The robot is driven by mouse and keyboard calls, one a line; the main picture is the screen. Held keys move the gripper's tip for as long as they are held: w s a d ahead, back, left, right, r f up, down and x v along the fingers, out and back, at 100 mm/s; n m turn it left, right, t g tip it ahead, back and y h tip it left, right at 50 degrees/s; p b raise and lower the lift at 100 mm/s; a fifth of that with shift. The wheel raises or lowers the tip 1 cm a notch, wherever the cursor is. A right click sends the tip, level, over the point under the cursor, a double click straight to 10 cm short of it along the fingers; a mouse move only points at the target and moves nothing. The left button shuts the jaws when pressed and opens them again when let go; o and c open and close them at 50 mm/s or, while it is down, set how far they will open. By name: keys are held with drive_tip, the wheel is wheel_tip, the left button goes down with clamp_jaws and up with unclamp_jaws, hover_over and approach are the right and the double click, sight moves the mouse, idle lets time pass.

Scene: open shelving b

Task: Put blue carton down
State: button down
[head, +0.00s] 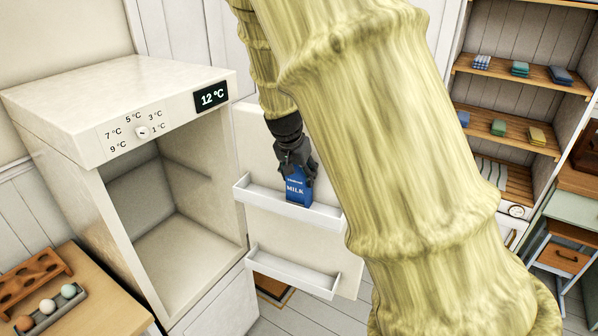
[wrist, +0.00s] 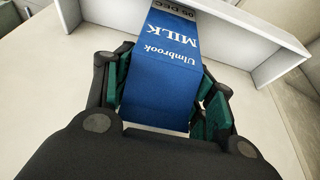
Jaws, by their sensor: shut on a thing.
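The blue carton (head: 298,190), a milk carton with white lettering, is upright at the upper door shelf (head: 262,206) of the open fridge door. My gripper (head: 297,168) comes down from above and is shut on the carton's upper part. In the wrist view the blue carton (wrist: 165,75) sits between the dark green finger pads of my gripper (wrist: 168,95). The white shelf rim (wrist: 265,40) lies beyond it.
The fridge (head: 150,130) stands open and its visible interior is empty. A lower door shelf (head: 290,272) is empty. An egg holder (head: 48,308) with eggs and a wooden rack (head: 30,275) are on a table at lower left. Wooden shelving (head: 520,75) with folded cloths stands at right.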

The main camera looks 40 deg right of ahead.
drive_tip(key=shift+s, duration=0.15)
drive_tip(key=c, duration=0.5)
unclamp_jaws()
drive_tip(key=shift+f, duration=0.1)
drive_tip(key=shift+b+v, duration=1.7)
drive_tip(key=shift+v, duration=4.5)
